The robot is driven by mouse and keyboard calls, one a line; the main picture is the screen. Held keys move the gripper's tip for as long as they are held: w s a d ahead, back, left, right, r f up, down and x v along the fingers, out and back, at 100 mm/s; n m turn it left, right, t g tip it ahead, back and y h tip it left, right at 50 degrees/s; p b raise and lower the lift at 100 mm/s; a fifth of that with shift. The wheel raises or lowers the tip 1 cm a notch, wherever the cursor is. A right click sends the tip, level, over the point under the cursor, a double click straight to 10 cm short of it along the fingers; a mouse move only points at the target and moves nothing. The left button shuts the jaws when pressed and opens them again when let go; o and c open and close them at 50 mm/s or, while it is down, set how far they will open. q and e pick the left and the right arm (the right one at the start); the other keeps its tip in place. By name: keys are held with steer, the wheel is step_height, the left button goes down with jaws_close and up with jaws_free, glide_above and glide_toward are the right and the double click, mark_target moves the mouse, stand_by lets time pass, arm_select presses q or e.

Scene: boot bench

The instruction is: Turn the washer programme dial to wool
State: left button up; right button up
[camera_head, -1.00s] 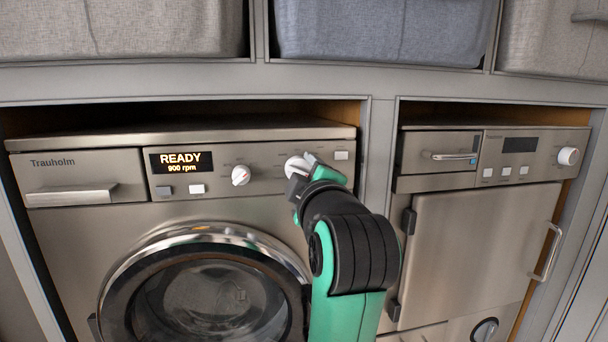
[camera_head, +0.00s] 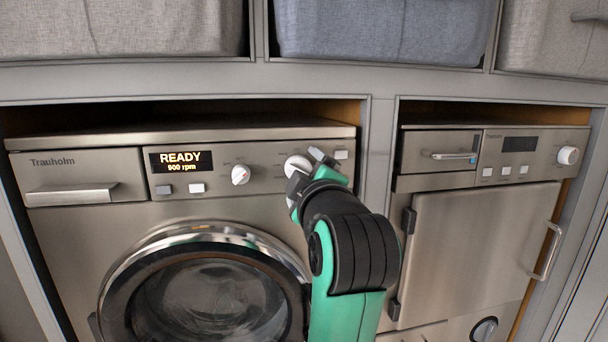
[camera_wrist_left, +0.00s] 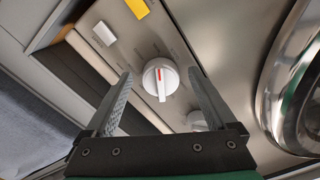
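The washer's larger white dial (camera_head: 297,165) is on the right of its control panel, partly hidden by my left gripper in the head view. In the left wrist view the dial (camera_wrist_left: 160,78) shows a raised white bar and a red mark, and the lettering around it is too small to read. My left gripper (camera_head: 308,171) is open in front of the panel. Its two fingers (camera_wrist_left: 160,104) stand on either side of the dial, and a gap shows between each finger and the dial. The washer display (camera_head: 181,161) reads "READY 900 rpm". My right gripper is not in view.
A smaller dial (camera_head: 241,175) is left of the larger one. A white button (camera_head: 341,155) is to its right, also in the left wrist view (camera_wrist_left: 105,33) near a yellow label (camera_wrist_left: 137,8). The round washer door (camera_head: 205,290) is below. A second appliance (camera_head: 485,235) stands right.

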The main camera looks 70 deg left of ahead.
arm_select(q)
steer(key=b+v, duration=0.3)
steer(key=v, duration=0.8)
steer(key=shift+d, duration=0.3)
steer(key=shift+s, duration=0.15)
